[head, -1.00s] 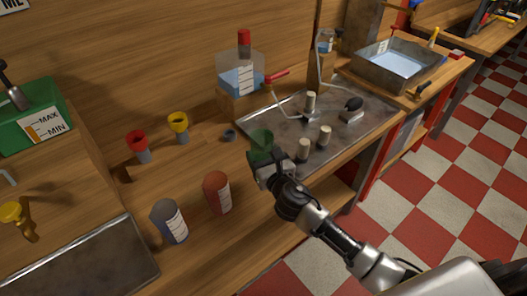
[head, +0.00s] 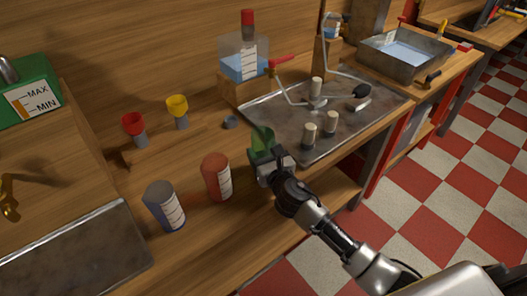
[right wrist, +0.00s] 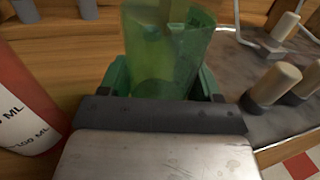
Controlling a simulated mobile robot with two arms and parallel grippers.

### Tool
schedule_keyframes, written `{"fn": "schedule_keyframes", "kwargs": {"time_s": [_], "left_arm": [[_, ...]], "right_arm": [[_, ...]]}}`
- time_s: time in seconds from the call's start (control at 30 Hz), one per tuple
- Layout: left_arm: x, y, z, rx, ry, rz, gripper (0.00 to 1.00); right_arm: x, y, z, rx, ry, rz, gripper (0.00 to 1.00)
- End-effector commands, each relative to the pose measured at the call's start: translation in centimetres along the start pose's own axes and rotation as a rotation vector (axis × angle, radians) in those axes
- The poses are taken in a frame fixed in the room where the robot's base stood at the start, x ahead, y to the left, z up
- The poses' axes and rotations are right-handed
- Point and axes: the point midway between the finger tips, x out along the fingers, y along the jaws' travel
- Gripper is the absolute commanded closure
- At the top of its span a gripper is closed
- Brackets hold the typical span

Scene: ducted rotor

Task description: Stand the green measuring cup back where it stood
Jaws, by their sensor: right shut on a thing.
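The green measuring cup (head: 262,138) is translucent and shows just beyond my right gripper (head: 268,160) in the head view. In the right wrist view the cup (right wrist: 165,50) stands between the two green fingers of my right gripper (right wrist: 163,85), which is shut on it. The cup is near the left front corner of the metal tray, to the right of the red measuring cup. Its base is hidden behind the gripper, so I cannot tell whether it touches the bench. My left gripper is not in view.
The red cup (head: 216,177) stands close on the left, with the blue cup (head: 165,206) beyond it. The metal tray (head: 285,128) holds several pale pegs. Red (head: 135,128) and yellow (head: 178,110) funnels stand behind. Bare wood lies between funnels and cups.

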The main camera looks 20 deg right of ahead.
Motion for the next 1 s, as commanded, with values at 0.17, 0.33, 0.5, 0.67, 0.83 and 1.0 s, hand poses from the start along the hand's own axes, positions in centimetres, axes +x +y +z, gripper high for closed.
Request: {"fn": "schedule_keyframes", "kwargs": {"time_s": [0.17, 0.33, 0.5, 0.67, 0.83, 1.0], "left_arm": [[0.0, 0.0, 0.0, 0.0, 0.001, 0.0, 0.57], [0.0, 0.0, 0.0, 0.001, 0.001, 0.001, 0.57], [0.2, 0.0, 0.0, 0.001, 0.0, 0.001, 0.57], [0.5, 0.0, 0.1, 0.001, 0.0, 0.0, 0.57], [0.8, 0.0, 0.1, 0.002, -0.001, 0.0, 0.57], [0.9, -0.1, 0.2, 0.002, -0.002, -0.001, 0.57]], "right_arm": [[0.0, 0.0, 0.1, 0.001, -0.002, 0.0, 0.68], [0.0, 0.0, 0.0, 0.001, -0.001, 0.001, 0.68], [0.0, 0.0, -0.2, 0.001, -0.001, 0.001, 0.68], [0.0, 0.0, -0.6, 0.001, -0.001, 0.001, 0.68], [0.0, 0.0, -0.9, 0.001, -0.001, 0.001, 0.68], [0.0, 0.0, -1.0, 0.001, -0.001, 0.001, 0.3]]}}
